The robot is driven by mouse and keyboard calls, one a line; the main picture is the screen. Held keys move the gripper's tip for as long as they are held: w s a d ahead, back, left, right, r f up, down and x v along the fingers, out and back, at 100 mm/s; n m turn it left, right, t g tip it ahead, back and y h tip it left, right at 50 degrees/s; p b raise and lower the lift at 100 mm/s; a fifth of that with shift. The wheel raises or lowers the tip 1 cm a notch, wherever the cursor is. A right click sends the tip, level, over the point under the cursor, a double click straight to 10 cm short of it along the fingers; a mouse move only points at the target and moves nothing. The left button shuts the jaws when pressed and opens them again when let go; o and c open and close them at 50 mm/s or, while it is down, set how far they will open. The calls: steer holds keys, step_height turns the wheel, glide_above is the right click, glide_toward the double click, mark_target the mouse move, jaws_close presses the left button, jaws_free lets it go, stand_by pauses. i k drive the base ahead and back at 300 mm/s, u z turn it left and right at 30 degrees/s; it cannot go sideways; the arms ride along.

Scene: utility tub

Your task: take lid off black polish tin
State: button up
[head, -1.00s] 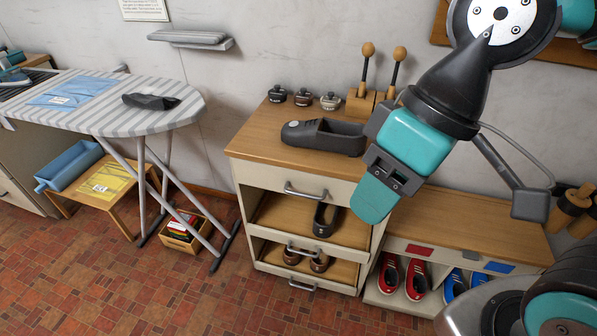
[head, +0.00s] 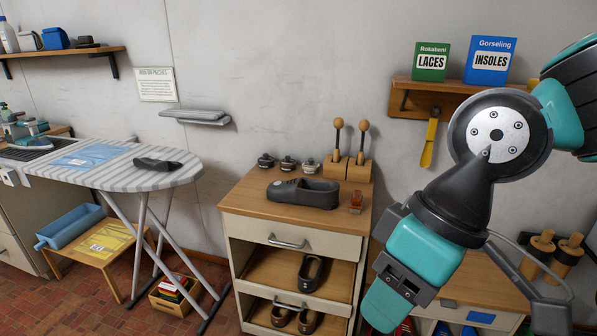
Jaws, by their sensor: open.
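Three small polish tins with knobbed lids stand in a row at the back of the wooden cabinet top: a left tin (head: 265,161), a middle tin (head: 288,164) and a right tin (head: 310,167). The left one looks darkest, but they are too small here to tell which is the black one. Their lids appear to be on. My gripper (head: 382,306) is open, points down in front of the cabinet's right side, and is well to the right of and below the tins. It is seen nearly side-on, with nothing visible in it.
A dark grey shoe (head: 303,193) lies on the cabinet top (head: 250,197) in front of the tins. Two wooden-handled brushes in a block (head: 347,168) and a small reddish-brown object (head: 356,202) stand to their right. An ironing board (head: 110,167) is left.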

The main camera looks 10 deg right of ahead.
mark_target(264, 159)
steer(key=z, duration=0.2)
steer(key=i, duration=1)
steer(key=u, duration=0.3)
